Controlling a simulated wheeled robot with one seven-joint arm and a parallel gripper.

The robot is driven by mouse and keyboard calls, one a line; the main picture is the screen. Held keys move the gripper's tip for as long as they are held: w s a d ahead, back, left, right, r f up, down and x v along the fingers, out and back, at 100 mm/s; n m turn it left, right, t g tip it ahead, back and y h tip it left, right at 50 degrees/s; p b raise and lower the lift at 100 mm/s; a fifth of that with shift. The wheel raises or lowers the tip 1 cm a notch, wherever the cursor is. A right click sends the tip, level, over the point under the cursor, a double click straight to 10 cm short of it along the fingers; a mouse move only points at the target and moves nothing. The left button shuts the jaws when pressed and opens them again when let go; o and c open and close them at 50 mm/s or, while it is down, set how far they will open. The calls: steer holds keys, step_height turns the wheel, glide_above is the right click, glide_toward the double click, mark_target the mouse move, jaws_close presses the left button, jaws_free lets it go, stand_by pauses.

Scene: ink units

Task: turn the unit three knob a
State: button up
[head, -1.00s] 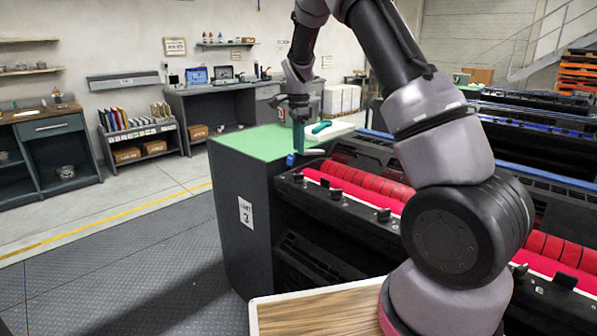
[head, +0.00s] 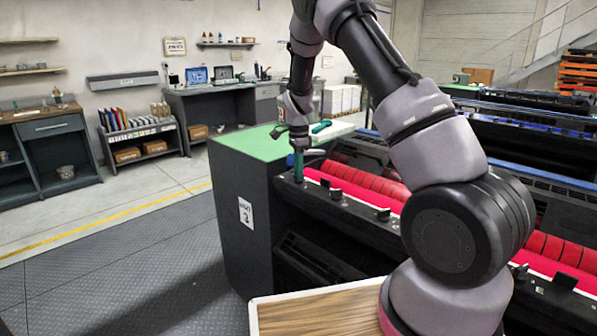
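The unit with the label plate (head: 246,213) is a dark cabinet with a green top (head: 245,143) and red rollers (head: 370,181). Its label is too small to read surely. Small black knobs stand along its front rail, among them one at the left part (head: 336,193) and one farther right (head: 384,214). My gripper (head: 298,178) points down with teal fingers at the rail's left end. The fingers cover the leftmost knob's place. Whether they touch or surround that knob, and how wide they stand, cannot be told.
A teal-handled tool (head: 320,127) lies on the unit's top behind my gripper. A wooden board (head: 315,310) is at the front. More dark units (head: 520,130) stand behind at right. The floor at left is clear up to the shelves.

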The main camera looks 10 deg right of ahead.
jaws_close()
steer(key=shift+n, duration=0.3)
steer(key=n, duration=0.3)
steer(key=shift+n, duration=0.3)
steer(key=n, duration=1)
steer(key=shift+n, duration=0.4)
steer(key=n, duration=0.4)
steer(key=shift+n, duration=0.4)
